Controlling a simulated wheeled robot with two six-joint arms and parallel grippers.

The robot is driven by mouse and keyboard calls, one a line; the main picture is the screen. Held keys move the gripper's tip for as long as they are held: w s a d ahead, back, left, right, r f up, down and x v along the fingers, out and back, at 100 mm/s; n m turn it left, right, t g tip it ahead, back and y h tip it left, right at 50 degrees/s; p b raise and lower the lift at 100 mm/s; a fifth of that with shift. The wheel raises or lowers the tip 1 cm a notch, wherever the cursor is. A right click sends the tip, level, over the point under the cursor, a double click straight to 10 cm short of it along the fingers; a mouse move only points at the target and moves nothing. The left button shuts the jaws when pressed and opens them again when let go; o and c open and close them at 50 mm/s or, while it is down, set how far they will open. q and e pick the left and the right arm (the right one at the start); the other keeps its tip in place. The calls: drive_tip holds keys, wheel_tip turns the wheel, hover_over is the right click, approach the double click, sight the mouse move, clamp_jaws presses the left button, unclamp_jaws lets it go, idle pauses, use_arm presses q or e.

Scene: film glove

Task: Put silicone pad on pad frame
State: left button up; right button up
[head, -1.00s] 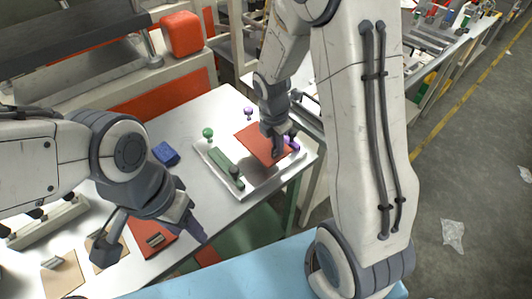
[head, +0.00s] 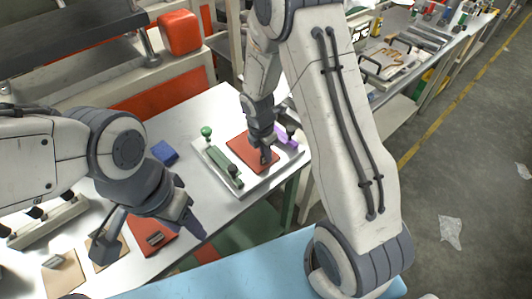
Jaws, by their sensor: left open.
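The red-orange silicone pad (head: 243,147) lies flat at the metal pad frame (head: 250,186), between a green bar (head: 222,165) on the left and a purple bar (head: 285,139) on the right. I cannot tell whether it touches the frame's surface. My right gripper (head: 266,157) points down at the pad's right part and hides some of it. Whether its jaws are closed on the pad is unclear. My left gripper (head: 188,222) is open and empty, above the table's front edge near a second red pad (head: 148,248) with a metal piece on it.
A blue block (head: 165,153) lies left of the frame. A green knob (head: 207,132) stands at the frame's back left corner. Tan pads (head: 64,278) and a rack (head: 45,222) are at the left. A red-orange box (head: 180,33) sits on the machine behind.

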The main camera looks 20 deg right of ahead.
drive_tip(key=o, duration=0.3)
wheel_tip(320, 180, up, 12)
drive_tip(key=a, duration=0.2)
drive_tip(key=s+a+r+m, duration=0.2)
drive_tip(key=s+a+m, duration=0.2)
drive_tip(key=s, duration=0.4)
drive_tip(key=s+a+r+m+y, duration=0.1)
drive_tip(key=s+a+r+m, duration=0.1)
drive_tip(key=s+a+m, duration=0.2)
drive_tip(key=s+a+r+m+y, duration=0.1)
drive_tip(key=s+a+m, duration=0.3)
drive_tip(key=s, duration=0.7)
drive_tip(key=r+m, duration=0.1)
drive_tip(key=m, duration=0.1)
drive_tip(key=shift+s+r+m, duration=0.25)
drive_tip(key=shift+s+m, duration=0.15)
